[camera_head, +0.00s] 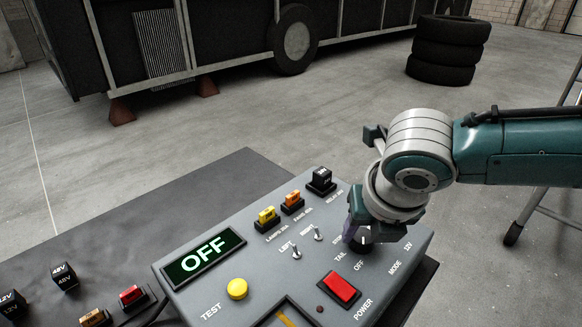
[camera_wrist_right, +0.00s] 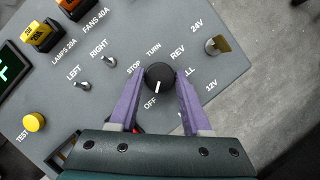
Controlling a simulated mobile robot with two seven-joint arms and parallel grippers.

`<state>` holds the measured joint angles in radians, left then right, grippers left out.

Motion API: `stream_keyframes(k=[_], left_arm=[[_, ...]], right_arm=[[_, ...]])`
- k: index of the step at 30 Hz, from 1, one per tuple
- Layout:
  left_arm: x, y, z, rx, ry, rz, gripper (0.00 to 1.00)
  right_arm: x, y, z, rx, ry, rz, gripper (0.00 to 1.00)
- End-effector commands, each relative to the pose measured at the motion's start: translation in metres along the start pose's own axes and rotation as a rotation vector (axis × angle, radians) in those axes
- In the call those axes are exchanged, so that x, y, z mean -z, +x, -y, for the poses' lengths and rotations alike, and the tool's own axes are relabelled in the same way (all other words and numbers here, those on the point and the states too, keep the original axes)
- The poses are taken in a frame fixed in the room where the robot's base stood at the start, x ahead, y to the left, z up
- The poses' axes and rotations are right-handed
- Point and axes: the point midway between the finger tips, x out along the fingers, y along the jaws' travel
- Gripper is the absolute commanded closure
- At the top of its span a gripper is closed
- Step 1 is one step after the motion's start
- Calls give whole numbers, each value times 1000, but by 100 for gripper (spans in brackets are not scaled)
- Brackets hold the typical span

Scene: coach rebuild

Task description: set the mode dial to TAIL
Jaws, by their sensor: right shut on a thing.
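The black mode dial (camera_wrist_right: 159,76) sits on the grey control panel (camera_head: 215,280). Its white mark points toward the OFF label in the right wrist view. In the head view the dial (camera_head: 361,247) is mostly hidden under my right gripper (camera_head: 358,232). The purple fingers of my right gripper (camera_wrist_right: 158,88) are shut on the dial, one on each side. The TAIL label shows left of the dial in the head view; a finger covers that spot in the wrist view. The panel's display (camera_head: 204,256) reads OFF. My left gripper is not in view.
Beside the dial are two toggle switches (camera_head: 296,252), a red power switch (camera_head: 340,289) and a 24V/12V switch (camera_wrist_right: 215,45). A yellow test button (camera_head: 237,289) and several fuses (camera_head: 292,203) are farther off. Loose relays (camera_head: 64,276) lie on the dark bench at left.

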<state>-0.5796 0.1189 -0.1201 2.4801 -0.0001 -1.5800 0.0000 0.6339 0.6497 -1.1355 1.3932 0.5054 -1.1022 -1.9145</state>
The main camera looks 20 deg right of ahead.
Motion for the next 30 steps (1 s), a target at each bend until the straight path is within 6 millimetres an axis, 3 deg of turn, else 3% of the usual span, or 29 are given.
stream_keyframes(k=[14,30], left_arm=[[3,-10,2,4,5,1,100],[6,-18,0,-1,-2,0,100]], right_arm=[[-1,-2,-2,52,125,-1,100],[-1,1,-4,229,555,-1,100]])
